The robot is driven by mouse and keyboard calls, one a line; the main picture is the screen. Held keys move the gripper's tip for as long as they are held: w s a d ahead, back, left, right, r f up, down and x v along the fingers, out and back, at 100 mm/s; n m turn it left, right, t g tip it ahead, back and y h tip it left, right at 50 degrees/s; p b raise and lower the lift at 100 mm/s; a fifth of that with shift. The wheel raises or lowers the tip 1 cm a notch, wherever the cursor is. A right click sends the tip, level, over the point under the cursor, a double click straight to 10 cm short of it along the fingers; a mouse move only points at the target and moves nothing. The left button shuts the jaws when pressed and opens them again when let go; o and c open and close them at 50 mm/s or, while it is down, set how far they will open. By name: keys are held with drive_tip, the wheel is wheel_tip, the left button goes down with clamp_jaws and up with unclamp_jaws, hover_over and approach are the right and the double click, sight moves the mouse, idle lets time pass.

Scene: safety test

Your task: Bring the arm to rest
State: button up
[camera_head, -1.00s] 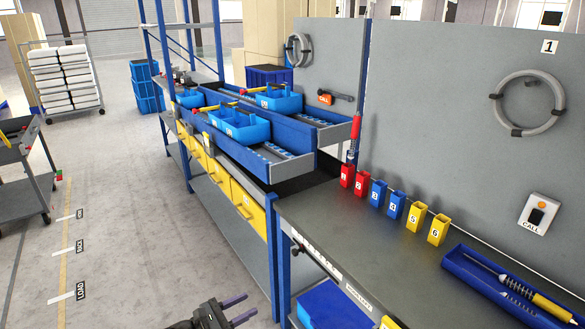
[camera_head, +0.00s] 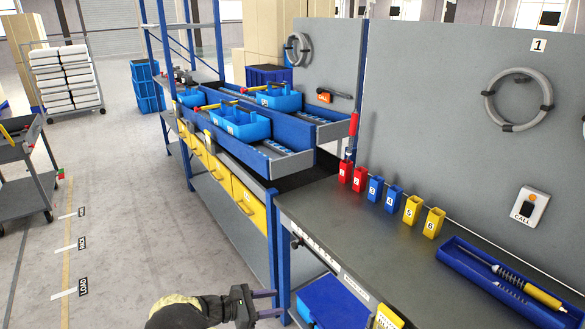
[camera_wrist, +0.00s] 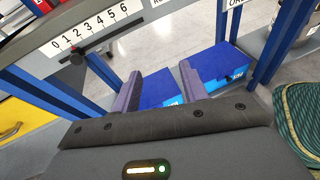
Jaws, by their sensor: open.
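My gripper (camera_head: 272,304) is at the bottom of the head view, in front of the bench's left leg, with its two fingers pointing right. Part of my arm shows to its left at the bottom edge. In the wrist view the two purple-grey fingers (camera_wrist: 160,86) stand apart. I see nothing held between them. Beyond the fingers are blue boxes under the bench, one seen in the gap and one to the right (camera_wrist: 222,68). I cannot tell how far the fingertips are from them.
The grey workbench (camera_head: 330,218) carries red, blue and yellow numbered cups and a blue tool tray (camera_head: 449,254). A blue rack (camera_head: 262,178) with bins and yellow drawers (camera_head: 249,205) stands left of it. The floor (camera_head: 130,200) further left is clear up to a cart.

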drive_tip(key=s+d+r+m+g+y, duration=0.2)
drive_tip(key=d+m+g+y, duration=0.25)
drive_tip(key=d, duration=0.45)
drive_tip(key=s+d+r+m+t+y, duration=0.2)
drive_tip(key=s+d+r+m+y, duration=0.9)
drive_tip(key=s+m, duration=0.6)
wheel_tip(320, 180, up, 20)
drive_tip(key=d+h+p, duration=0.1)
drive_tip(key=p, duration=1.8)
drive_tip(key=shift+d+r, duration=0.15)
drive_tip(key=shift+d, duration=0.05)
drive_tip(key=shift+w+g+h, duration=0.15)
drive_tip(key=shift+g+h, duration=0.1)
